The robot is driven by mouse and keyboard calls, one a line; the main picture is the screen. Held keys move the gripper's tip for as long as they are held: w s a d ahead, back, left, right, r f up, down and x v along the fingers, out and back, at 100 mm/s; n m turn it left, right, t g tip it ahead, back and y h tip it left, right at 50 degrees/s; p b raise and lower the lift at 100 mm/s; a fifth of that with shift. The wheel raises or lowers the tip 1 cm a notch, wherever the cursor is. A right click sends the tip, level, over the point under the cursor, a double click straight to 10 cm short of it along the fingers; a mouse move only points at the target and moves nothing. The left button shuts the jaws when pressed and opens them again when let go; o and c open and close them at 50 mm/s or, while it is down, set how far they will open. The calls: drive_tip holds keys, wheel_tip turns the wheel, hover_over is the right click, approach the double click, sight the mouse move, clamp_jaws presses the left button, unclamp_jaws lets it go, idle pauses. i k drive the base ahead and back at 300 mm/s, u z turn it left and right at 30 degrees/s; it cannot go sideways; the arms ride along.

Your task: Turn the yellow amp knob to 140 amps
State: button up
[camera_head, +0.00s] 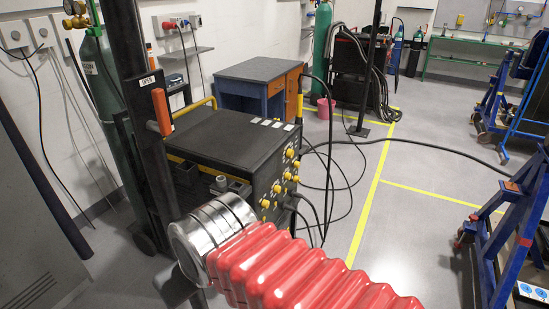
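The black welding machine (215,138) stands left of centre, with its control panel facing right. Several small yellow knobs (290,153) sit on that panel, seen at a steep angle. I cannot tell which one is the amp knob, and the scale marks and settings are too small to read. My arm, with a silver joint and red ribbed cover, crosses the lower middle in front of the machine. My gripper is not in view.
Black cables (345,185) run from the panel over the floor. A dark post (138,100) with an orange handle (162,112) rises at left. A blue frame (510,225) stands at right. Grey floor (410,225) with yellow lines is open between. A workbench (262,72) stands behind the machine.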

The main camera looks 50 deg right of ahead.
sight(290, 153)
drive_tip(key=u, duration=1.5)
drive_tip(key=k, duration=1.15)
drive_tip(key=z, duration=1.55)
